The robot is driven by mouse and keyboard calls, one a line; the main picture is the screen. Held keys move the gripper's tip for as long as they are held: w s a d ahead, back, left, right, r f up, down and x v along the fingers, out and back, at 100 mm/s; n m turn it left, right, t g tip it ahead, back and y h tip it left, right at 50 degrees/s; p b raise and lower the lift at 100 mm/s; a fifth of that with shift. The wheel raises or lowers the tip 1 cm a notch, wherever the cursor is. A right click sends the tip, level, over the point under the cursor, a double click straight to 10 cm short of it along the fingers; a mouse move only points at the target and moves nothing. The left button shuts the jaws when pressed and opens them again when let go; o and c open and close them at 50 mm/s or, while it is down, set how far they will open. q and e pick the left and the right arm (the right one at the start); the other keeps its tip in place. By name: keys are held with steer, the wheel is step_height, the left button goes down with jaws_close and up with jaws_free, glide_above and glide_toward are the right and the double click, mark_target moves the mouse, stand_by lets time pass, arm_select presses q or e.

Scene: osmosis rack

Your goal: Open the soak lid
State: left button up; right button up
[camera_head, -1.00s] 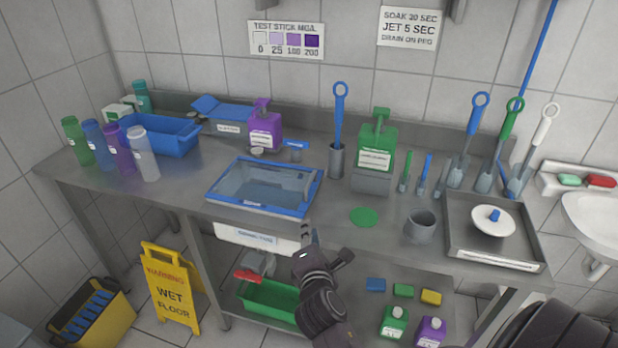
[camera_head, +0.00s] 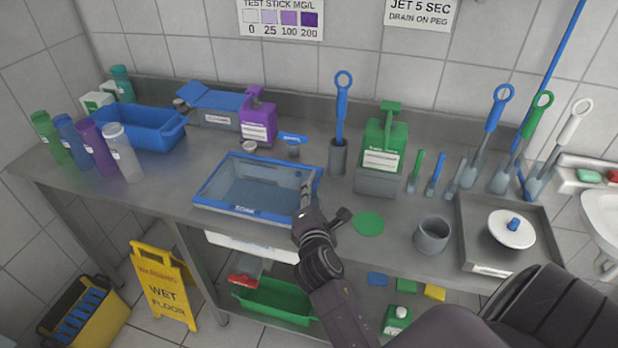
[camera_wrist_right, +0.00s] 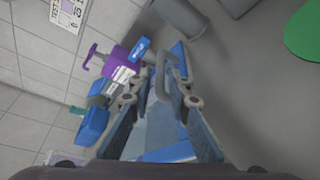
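The soak lid (camera_head: 255,183) is a clear panel in a blue frame, lying shut on its basin on the steel counter in the head view. A grey bar handle (camera_wrist_right: 162,78) on the lid shows between my finger pads in the right wrist view. My right gripper (camera_head: 306,200) is at the lid's right edge, fingers pointing at the handle. The same gripper (camera_wrist_right: 165,95) looks open in the wrist view, with a finger on each side of the handle; contact cannot be told. In the head view the gripper hides part of the handle. My left gripper is not in view.
A grey holder with a blue-handled tool (camera_head: 341,120) and a green dispenser (camera_head: 384,140) stand to the right. A green disc (camera_head: 368,223) lies near the gripper.

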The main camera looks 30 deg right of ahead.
steer(key=x, duration=0.2)
steer(key=shift+w+d, duration=0.15)
steer(key=shift+w, duration=0.1)
steer(key=shift+x, duration=1.2)
steer(key=shift+w+d+f+p, duration=0.2)
steer(key=shift+p, duration=0.1)
steer(key=shift+w, duration=0.1)
steer(key=c, duration=0.4)
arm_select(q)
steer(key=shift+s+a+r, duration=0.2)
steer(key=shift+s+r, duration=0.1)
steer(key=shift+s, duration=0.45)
arm_select(e)
jaws_close()
